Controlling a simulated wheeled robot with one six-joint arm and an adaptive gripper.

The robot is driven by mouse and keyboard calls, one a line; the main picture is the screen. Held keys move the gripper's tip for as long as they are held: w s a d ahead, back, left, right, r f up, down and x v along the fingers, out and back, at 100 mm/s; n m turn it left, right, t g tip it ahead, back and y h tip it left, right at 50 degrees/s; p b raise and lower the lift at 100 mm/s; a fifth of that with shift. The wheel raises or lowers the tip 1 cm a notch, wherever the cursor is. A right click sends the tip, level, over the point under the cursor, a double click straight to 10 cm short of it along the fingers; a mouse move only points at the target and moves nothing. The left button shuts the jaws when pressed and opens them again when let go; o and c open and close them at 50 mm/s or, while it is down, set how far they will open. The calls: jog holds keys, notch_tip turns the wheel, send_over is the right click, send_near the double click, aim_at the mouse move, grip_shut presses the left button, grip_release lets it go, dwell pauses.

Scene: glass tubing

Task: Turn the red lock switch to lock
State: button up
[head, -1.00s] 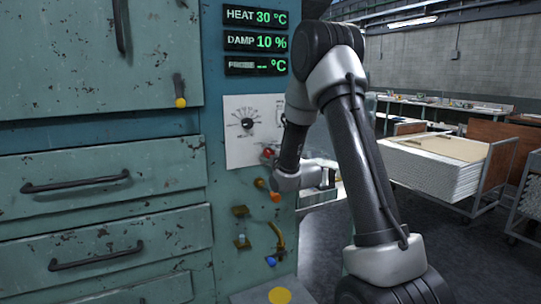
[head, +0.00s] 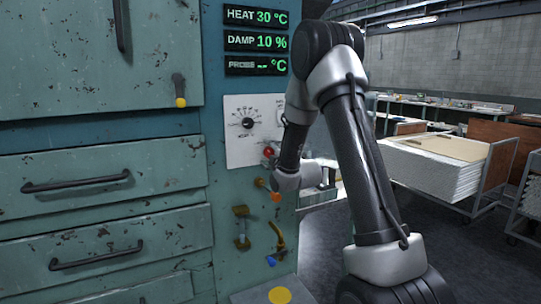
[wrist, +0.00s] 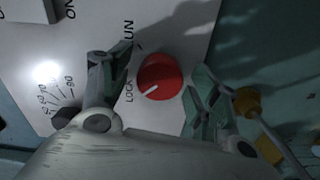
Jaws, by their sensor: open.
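The red lock switch (wrist: 160,76) is a round knob on a white panel in the wrist view. Its white pointer line points down-left, toward the side of the printed word LOCK. A second label ending in "UN" is partly hidden by a finger. My gripper (wrist: 160,72) is open, with one finger left of the knob and one right of it. I see gaps between the fingers and the knob, so it is not gripped. In the head view the red switch (head: 268,152) shows low on the panel, beside my wrist, and my fingers are hard to make out.
A black dial (head: 248,123) sits above the switch on the white panel (head: 240,150). Below are an orange knob (head: 276,197), brass fittings (head: 241,225) and a blue-tipped lever (head: 271,261). Green drawers lie left. A loaded cart (head: 435,168) stands on the right.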

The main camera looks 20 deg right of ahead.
jog(key=s, duration=1.2)
jog(key=shift+d, duration=0.25)
